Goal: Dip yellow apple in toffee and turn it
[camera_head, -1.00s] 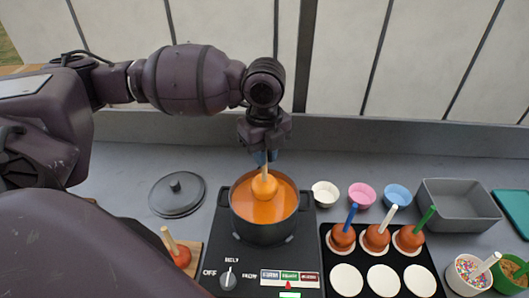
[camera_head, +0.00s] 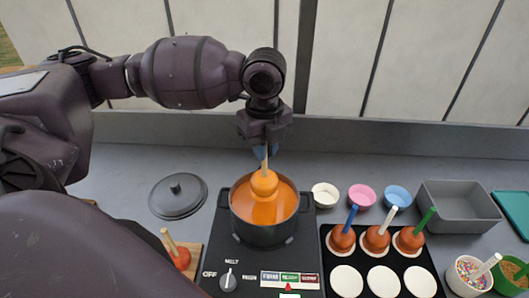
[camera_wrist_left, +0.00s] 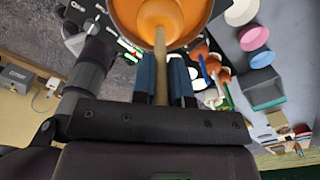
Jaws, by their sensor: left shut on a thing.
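My left gripper (camera_head: 264,152) is shut on the pale stick (camera_head: 264,165) of the apple and holds it upright above the pot. The apple (camera_head: 264,182) looks yellow-orange, glossy and toffee-coloured. It hangs at the toffee surface inside the dark pot (camera_head: 265,235); how much is under is hard to tell. The orange toffee (camera_head: 285,205) fills the pot. In the left wrist view the stick (camera_wrist_left: 160,65) runs between the two blue fingers, with the apple (camera_wrist_left: 160,18) over the toffee beyond. My right gripper is not in view.
The pot stands on a black hob with a dial (camera_head: 229,280). A lid (camera_head: 177,195) lies left. Right are a black tray (camera_head: 375,255) with several coated apples, small bowls (camera_head: 362,195), a grey bin (camera_head: 462,205) and sprinkle cups (camera_head: 468,275). Another apple (camera_head: 180,258) sits front left.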

